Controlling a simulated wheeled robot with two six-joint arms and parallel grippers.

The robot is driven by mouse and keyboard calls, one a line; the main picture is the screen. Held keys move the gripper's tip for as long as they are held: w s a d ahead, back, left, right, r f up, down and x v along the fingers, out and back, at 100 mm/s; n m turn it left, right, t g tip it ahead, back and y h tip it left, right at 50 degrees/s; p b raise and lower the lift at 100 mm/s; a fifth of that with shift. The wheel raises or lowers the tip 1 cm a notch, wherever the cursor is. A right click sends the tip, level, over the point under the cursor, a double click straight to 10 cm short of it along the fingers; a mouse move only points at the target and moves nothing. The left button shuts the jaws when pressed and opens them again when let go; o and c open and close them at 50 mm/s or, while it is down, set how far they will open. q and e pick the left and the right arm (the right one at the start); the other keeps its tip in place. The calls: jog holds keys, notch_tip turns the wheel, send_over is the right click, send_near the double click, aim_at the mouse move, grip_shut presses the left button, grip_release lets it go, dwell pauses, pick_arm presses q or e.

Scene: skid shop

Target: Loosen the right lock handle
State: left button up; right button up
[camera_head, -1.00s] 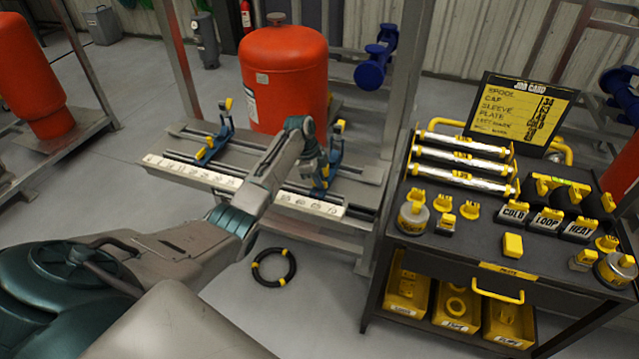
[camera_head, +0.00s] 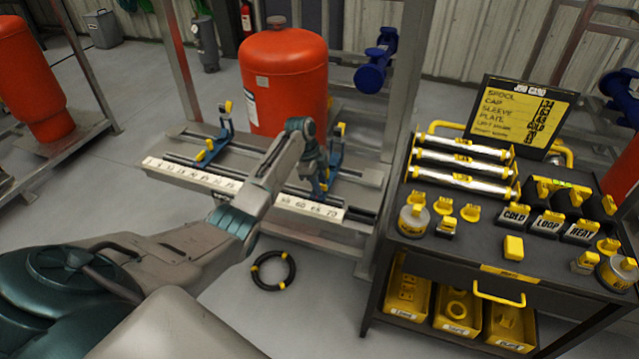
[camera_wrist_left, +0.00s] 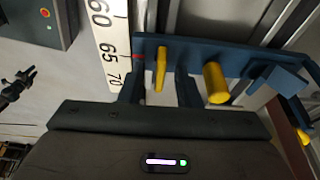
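The right blue bracket (camera_head: 337,150) stands on the rails in front of the red tank, with a yellow tip at its top. In the left wrist view the blue bracket (camera_wrist_left: 240,60) crosses the upper right. It carries a thin yellow lock handle (camera_wrist_left: 161,68) and a thicker round yellow peg (camera_wrist_left: 215,83). My left gripper (camera_wrist_left: 160,88) is open, one dark finger on each side of the thin handle, with gaps visible. In the head view my left gripper (camera_head: 321,186) is low at the right bracket, and the handle there is mostly hidden. My right gripper is not in view.
A white ruler (camera_head: 190,176) runs along the front of the rails. The left blue bracket (camera_head: 214,143) and red tank (camera_head: 283,80) are behind my arm. A dark cart (camera_head: 450,250) stands right of the frame post. A black ring (camera_head: 273,270) lies on the floor.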

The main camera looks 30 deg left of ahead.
pick_arm(q)
jog(key=shift+r+p, duration=3)
jog(key=shift+r, duration=0.55)
jog(key=n+p, duration=0.2)
jog(key=r+n+t+p, duration=0.1)
jog(key=n+p, duration=0.1)
jog(key=p, duration=0.1)
jog(key=shift+n+y+p, duration=0.3)
jog(key=shift+n+p, duration=0.2)
jog(key=shift+n, duration=0.2)
jog(key=shift+f+n+t, duration=0.2)
jog(key=shift+n+t, duration=0.2)
jog(key=shift+n, duration=0.3)
